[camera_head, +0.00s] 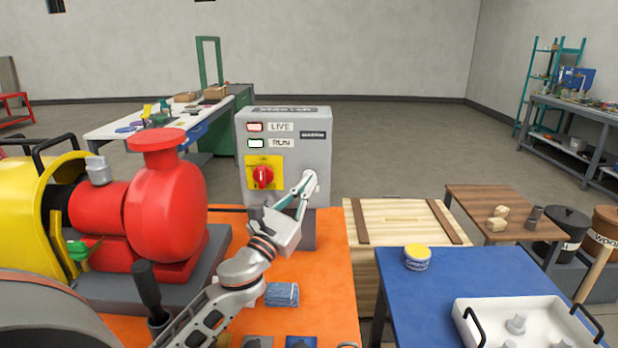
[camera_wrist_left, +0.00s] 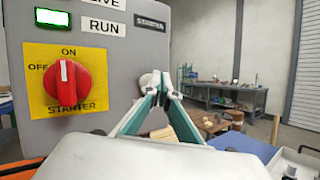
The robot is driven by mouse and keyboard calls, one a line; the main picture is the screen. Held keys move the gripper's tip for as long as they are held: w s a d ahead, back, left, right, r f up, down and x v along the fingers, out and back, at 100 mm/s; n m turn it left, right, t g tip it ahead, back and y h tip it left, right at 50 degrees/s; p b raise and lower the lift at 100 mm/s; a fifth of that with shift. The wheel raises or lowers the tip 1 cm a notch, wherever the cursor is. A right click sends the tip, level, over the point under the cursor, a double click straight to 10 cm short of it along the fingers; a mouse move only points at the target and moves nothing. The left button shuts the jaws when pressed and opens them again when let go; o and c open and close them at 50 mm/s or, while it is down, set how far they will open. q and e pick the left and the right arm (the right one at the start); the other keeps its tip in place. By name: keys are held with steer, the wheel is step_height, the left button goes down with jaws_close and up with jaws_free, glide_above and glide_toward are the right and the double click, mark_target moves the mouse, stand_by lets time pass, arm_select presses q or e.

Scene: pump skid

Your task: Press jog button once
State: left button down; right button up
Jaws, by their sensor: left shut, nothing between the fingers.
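A grey starter box (camera_head: 285,127) stands on the orange bench top. It carries LIVE and RUN windows and a red rotary knob (camera_head: 263,177) on a yellow plate. In the left wrist view the knob (camera_wrist_left: 67,86) is upright, its white mark toward ON. My left gripper (camera_head: 309,181) is shut and empty, its tips at the box front, right of the knob. In the left wrist view the fingertips (camera_wrist_left: 158,84) are together at a small pale round part, perhaps the jog button. The fingers mostly cover it, and I cannot tell whether they touch it. My right gripper is out of view.
A red pump (camera_head: 165,205) with a yellow guard (camera_head: 40,205) stands left of my left arm. A blue cloth (camera_head: 282,294) lies on the orange top (camera_head: 325,270). A wooden crate (camera_head: 400,225) and blue table (camera_head: 470,275) stand to the right.

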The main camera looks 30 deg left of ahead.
arm_select(q)
steer(key=shift+s+d, duration=0.15)
steer(key=shift+s, duration=0.05)
steer(key=s, duration=0.1)
steer(key=s+d, duration=0.2)
steer(key=s, duration=0.1)
steer(key=shift+s+d+p, duration=0.1)
steer(key=shift+d+p, duration=0.15)
steer(key=shift+p, duration=0.1)
steer(key=shift+f, duration=0.1)
stand_by(0.9)
